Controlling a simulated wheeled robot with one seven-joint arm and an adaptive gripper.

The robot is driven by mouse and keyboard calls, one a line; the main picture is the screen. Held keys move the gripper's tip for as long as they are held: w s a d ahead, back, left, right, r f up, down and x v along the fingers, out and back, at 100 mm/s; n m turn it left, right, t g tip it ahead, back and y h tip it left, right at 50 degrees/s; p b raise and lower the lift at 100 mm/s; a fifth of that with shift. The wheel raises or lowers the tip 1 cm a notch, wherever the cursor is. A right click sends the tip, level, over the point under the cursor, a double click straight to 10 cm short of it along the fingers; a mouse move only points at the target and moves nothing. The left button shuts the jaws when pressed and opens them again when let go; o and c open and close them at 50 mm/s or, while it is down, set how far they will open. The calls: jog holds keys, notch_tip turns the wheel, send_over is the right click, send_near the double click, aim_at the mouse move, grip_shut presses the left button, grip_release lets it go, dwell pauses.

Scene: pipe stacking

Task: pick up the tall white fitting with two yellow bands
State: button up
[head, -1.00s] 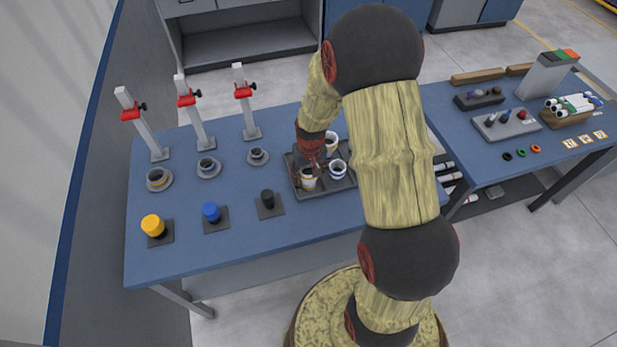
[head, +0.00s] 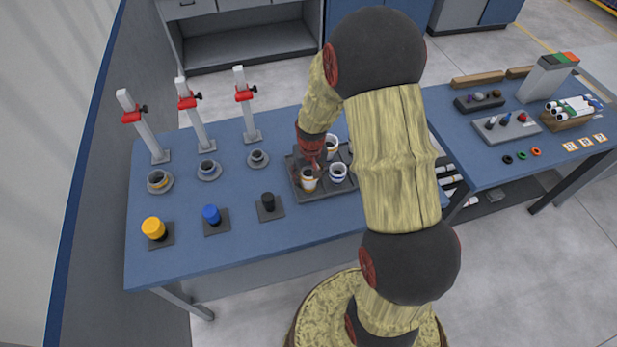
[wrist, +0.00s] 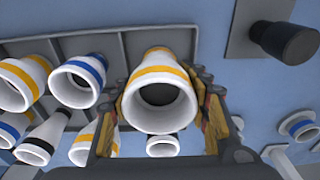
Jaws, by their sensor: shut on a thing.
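The tall white fitting with two yellow bands (wrist: 160,100) is between the two fingers of my gripper (wrist: 163,85) in the wrist view. The fingers are shut on its sides, and its open mouth faces the camera. In the head view the fitting (head: 308,181) stands at the near left of a dark tray (head: 322,195). My gripper (head: 311,163) is above and around it, small and partly dark there. I cannot tell whether the fitting's base is clear of the tray.
Other white fittings with yellow, blue or black bands stand close by in the tray, such as a blue-banded one (wrist: 76,85). A black capped post (head: 268,202) stands left of the tray. Three uprights with red clamps (head: 188,102) stand at the back left.

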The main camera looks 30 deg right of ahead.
notch_tip(320, 180, up, 3)
jog(key=shift+f+p, duration=0.15)
jog(key=shift+p, duration=0.3)
jog(key=s+a+r+p, duration=0.3)
jog(key=s+a+r, duration=0.3)
jog(key=s+r, duration=0.3)
jog(key=s, duration=0.3)
jog(key=shift+s+r, duration=0.35)
